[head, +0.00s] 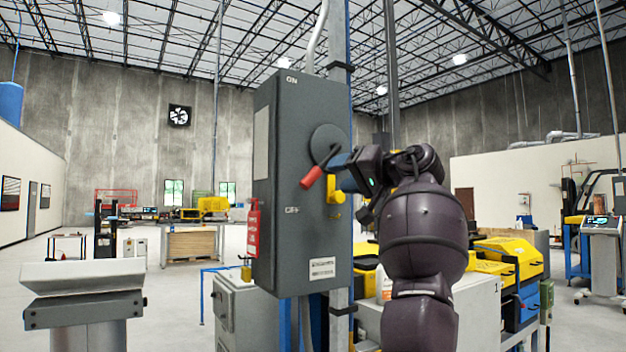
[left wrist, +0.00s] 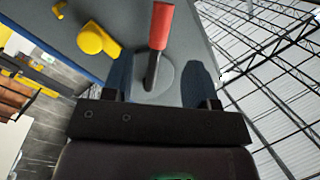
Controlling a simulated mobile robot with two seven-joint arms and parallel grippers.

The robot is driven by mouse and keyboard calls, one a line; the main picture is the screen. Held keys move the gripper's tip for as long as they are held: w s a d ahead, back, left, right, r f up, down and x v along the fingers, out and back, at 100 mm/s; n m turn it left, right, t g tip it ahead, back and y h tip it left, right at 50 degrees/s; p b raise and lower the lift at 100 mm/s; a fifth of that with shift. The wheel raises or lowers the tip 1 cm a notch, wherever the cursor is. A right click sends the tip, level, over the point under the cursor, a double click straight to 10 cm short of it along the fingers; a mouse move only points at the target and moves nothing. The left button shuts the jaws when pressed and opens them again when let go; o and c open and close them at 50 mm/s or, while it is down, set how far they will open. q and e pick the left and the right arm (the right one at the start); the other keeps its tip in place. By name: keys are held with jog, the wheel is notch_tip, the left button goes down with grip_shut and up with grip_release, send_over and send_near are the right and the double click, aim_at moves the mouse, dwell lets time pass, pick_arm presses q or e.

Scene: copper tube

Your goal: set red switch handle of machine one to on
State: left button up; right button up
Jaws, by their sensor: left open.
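The grey switch box (head: 273,215) has "ON" printed at the top of its front and "OFF" lower down. Its round hub (head: 326,138) carries a dark lever with a red handle (head: 311,177), which slants down and left, toward the OFF side. My left gripper (head: 338,163) is open, just right of the lever at the box's side face. In the left wrist view, the red handle (left wrist: 160,25) and its dark shaft show between the two open fingers of my gripper (left wrist: 160,78); I cannot tell whether they touch. My right gripper is not in view.
A yellow part (head: 335,196) juts from the box just below my gripper. A red extinguisher-shaped item (head: 253,228) is at the box's left edge. A column (head: 338,60) stands behind the box. Yellow and blue machinery (head: 508,255) stands at right. Open floor lies at left.

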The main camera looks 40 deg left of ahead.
aim_at(316, 177)
pick_arm(q)
jog(key=a, duration=0.6)
jog(key=w+a, duration=0.1)
jog(key=a, duration=0.2)
jog(key=shift+a, duration=0.1)
jog(key=shift+c, duration=0.2)
grip_shut()
